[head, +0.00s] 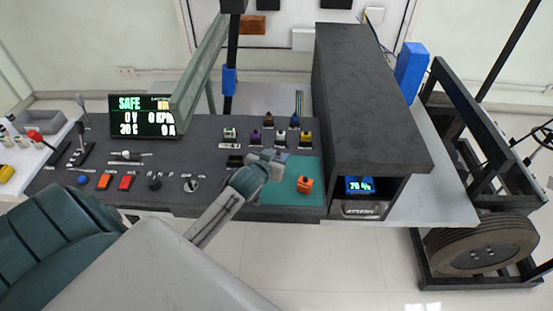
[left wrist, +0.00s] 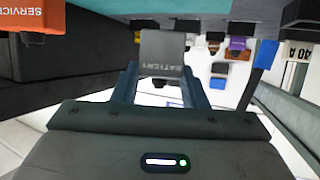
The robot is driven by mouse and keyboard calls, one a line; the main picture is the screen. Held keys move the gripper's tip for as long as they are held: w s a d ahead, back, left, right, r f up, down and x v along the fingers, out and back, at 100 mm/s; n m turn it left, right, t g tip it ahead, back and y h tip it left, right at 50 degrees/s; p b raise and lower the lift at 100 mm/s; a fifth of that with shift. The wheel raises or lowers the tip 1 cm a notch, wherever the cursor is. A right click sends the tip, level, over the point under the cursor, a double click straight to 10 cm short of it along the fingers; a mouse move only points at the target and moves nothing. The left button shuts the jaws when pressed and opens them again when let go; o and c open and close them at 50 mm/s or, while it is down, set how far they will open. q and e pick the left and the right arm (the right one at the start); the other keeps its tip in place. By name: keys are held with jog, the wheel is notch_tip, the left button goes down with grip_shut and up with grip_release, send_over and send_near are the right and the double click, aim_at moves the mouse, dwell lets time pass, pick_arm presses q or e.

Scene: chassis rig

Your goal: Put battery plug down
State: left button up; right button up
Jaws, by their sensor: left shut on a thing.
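My left gripper (head: 270,160) reaches in over the left part of the teal mat (head: 285,196) on the dark console. In the left wrist view the gripper (left wrist: 160,82) is shut on the battery plug (left wrist: 162,50), a dark grey block with lettering on its face. The wrist picture looks upside down. In the head view the plug is too small and too hidden by the gripper to tell clearly. The plug's height above the mat cannot be told. My right gripper is not in view.
An orange service plug (head: 305,185) stands on the mat to the right of the gripper. Several coloured plugs (head: 254,137) line the panel behind. A tall dark box (head: 365,95) with a lit display bay stands right of the mat. A "SAFE" screen (head: 143,116) is at left.

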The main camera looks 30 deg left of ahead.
pick_arm(q)
jog(key=shift+w+a, duration=0.2)
jog(key=shift+w, duration=0.1)
jog(key=shift+f, duration=0.45)
notch_tip(320, 180, down, 2)
jog(key=shift+f+p, duration=0.1)
jog(key=shift+p, duration=0.55)
jog(key=shift+f, duration=0.45)
jog(key=o, duration=1)
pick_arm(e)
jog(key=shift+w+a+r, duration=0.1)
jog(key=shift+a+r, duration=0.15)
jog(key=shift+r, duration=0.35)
